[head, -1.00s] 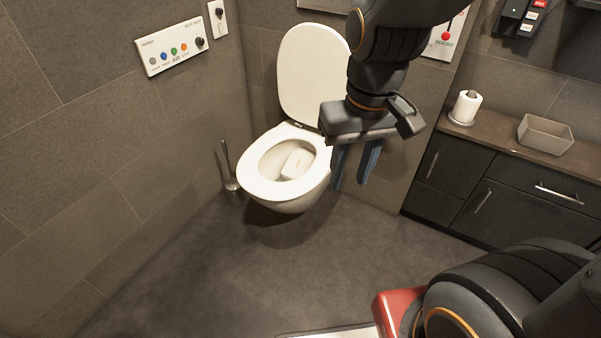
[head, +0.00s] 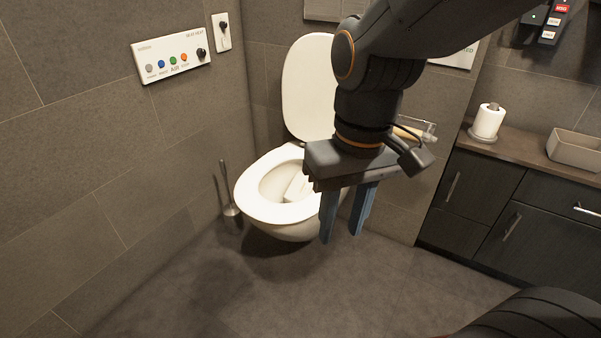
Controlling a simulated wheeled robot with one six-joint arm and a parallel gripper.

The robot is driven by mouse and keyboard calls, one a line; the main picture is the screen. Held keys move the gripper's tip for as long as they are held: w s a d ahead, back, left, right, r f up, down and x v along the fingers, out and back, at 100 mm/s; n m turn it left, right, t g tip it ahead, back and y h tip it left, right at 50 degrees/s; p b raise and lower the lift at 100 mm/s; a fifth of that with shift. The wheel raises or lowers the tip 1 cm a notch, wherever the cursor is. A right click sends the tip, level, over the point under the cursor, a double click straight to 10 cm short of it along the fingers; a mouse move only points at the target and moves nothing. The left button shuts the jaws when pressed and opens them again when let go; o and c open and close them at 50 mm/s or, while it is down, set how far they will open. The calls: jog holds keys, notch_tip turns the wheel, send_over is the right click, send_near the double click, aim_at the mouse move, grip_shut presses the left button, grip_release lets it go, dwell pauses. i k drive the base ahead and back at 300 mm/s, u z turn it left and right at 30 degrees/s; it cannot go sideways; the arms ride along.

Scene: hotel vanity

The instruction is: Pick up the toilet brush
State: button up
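The toilet brush (head: 226,188) stands upright on the floor left of the toilet, close to the tiled wall. It has a thin dark handle and a pale metallic lower part. My gripper (head: 343,227) hangs pointing down in front of the toilet's right side, well to the right of the brush. Its two blue fingers are apart, with nothing seen between them. The gripper hides part of the toilet's right side.
The toilet (head: 285,218) has its lid up and a pale block-like thing (head: 298,187) in the bowl. A dark cabinet (head: 480,205) with a paper roll (head: 487,121) and tray (head: 575,149) stands at right. The floor (head: 250,300) in front is clear.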

aim_at(230, 209)
jog(key=u, duration=1.75)
jog(key=i, duration=0.6)
jog(key=z, duration=1.2)
jog(key=i, duration=0.5)
